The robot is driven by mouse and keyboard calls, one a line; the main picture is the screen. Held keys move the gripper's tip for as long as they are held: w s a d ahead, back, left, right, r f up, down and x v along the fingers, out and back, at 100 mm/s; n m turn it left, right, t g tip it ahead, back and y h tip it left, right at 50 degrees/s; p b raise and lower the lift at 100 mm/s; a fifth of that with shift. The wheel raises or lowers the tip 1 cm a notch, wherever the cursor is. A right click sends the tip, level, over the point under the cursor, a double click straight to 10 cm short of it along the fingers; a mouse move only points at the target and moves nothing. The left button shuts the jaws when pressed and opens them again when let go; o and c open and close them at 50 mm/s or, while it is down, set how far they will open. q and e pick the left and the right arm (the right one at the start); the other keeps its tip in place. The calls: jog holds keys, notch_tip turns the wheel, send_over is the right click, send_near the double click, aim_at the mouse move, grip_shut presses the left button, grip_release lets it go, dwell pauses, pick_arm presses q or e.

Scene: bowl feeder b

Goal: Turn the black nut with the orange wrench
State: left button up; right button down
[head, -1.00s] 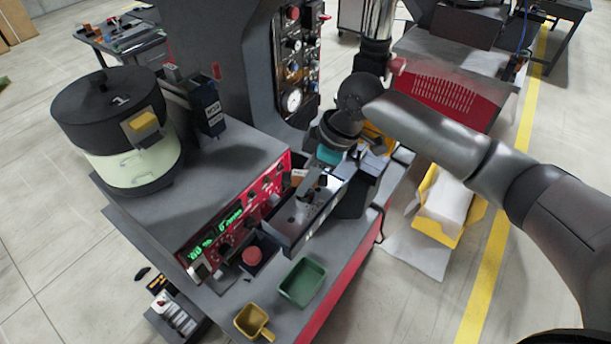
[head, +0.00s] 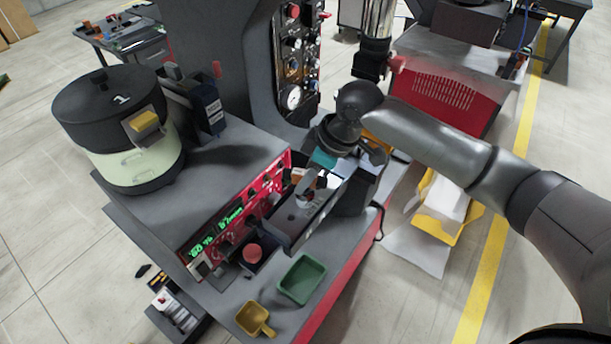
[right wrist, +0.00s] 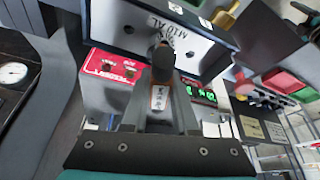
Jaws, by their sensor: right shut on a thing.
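My right gripper (head: 306,187) is over the long grey metal trough on the front of the machine; its teal band shows just above the fingers. In the right wrist view the fingers (right wrist: 161,112) are shut on a small piece with an orange and white labelled face, which I take to be the orange wrench (right wrist: 158,97). A black rounded piece (right wrist: 163,60) stands directly beyond it against the grey plate marked "M10 AL"; it looks like the black nut. I cannot tell whether wrench and nut touch. My left gripper is not in view.
The red control panel (head: 233,217) with green displays lies left of the trough. A red button (head: 252,253), a green tray (head: 302,278) and a yellow scoop (head: 254,318) are in front. The black-lidded bowl feeder (head: 110,100) stands at the left.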

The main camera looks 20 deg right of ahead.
jog(key=shift+m+t+h, duration=0.3)
jog(key=shift+m, duration=0.8)
jog(key=shift+m+t+h, duration=0.3)
jog(key=shift+m, duration=0.9)
jog(key=shift+m, duration=0.3)
jog(key=shift+r, duration=2.55)
